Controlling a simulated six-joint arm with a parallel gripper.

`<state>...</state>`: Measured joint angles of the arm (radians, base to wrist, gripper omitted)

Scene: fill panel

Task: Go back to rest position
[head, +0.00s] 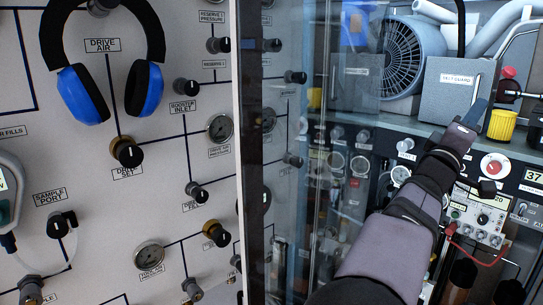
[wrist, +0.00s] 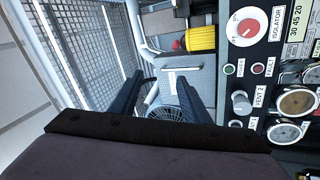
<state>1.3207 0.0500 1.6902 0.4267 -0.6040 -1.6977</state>
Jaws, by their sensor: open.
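My gripper (head: 478,112) is at the right of the head view, in front of the grey box labelled TEST GUARD (head: 446,88) and above the control panel's edge. In the wrist view my gripper (wrist: 160,80) shows two dark fingers spread apart with nothing between them. The grey box (wrist: 196,85) and the dark fan grille (wrist: 164,116) show beyond and between the fingers. I cannot tell from these views how far the fingertips are from the box.
A yellow knob (head: 502,125) and a red ISOLATOR knob (head: 494,166) are close to the gripper's right. A clear door with a pale edge (head: 244,150) stands left of the arm. Blue headphones (head: 105,70) hang on the left panel. A mesh wall (wrist: 85,45) shows in the wrist view.

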